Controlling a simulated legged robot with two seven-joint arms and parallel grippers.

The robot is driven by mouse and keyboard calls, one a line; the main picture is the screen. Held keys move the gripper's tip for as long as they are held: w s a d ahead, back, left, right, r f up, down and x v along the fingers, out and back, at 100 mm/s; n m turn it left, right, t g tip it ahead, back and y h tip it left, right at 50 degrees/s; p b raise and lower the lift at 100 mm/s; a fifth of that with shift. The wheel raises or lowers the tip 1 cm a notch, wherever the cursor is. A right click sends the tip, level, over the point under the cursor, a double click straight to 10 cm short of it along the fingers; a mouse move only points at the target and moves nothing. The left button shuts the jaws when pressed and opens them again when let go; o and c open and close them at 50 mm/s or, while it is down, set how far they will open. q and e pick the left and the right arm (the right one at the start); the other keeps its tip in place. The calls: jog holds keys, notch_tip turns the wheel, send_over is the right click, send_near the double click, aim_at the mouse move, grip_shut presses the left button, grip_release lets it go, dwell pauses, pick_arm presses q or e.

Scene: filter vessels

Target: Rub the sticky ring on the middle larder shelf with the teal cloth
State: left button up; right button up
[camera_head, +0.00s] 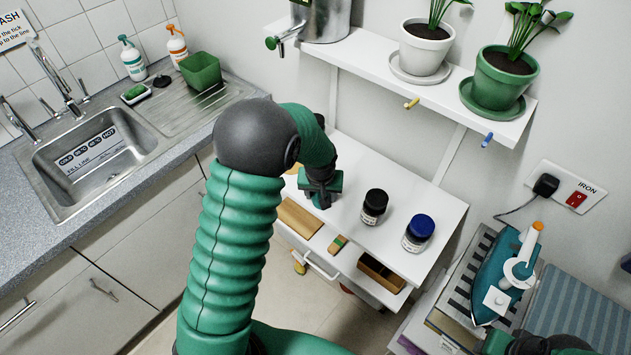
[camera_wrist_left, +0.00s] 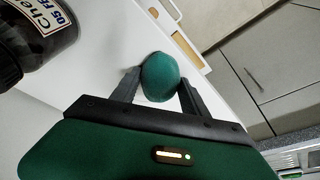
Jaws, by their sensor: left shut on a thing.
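My left gripper (camera_head: 320,201) hangs over the left part of the white shelf (camera_head: 430,182) that carries two jars. In the left wrist view its two dark fingers are shut on a rounded, bunched teal cloth (camera_wrist_left: 160,77). White shelf surface (camera_wrist_left: 105,45) shows beyond the cloth. I cannot tell whether the cloth touches the shelf. I see no sticky ring in either view; the gripper and arm cover part of the shelf. My right gripper cannot be made out; only dark and green arm parts show at the bottom right of the head view.
A black-lidded jar (camera_head: 374,206) and a blue-lidded jar (camera_head: 418,233) stand right of the gripper. A labelled jar (camera_wrist_left: 48,35) is close in the wrist view. Potted plants stand on the upper shelf (camera_head: 375,55). An iron (camera_head: 510,275) stands at right; a sink (camera_head: 95,150) is at left.

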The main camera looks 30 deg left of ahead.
pick_arm(q)
jog(key=p+v, duration=0.1)
jog(key=v, duration=0.2)
jog(key=shift+w, duration=0.2)
jog(key=shift+w+r+p, duration=0.35)
jog(key=shift+r+p, duration=0.25)
jog(key=shift+p, duration=0.3)
jog(key=shift+r+p, duration=0.3)
jog(key=v, duration=0.1)
jog(key=p+v, duration=0.2)
jog(key=shift+w+a+r, duration=0.15)
jog(key=shift+a+r, duration=0.05)
jog(key=shift+a, duration=0.1)
jog(key=shift+w+d+f, duration=0.1)
jog(key=shift+w+d, duration=0.05)
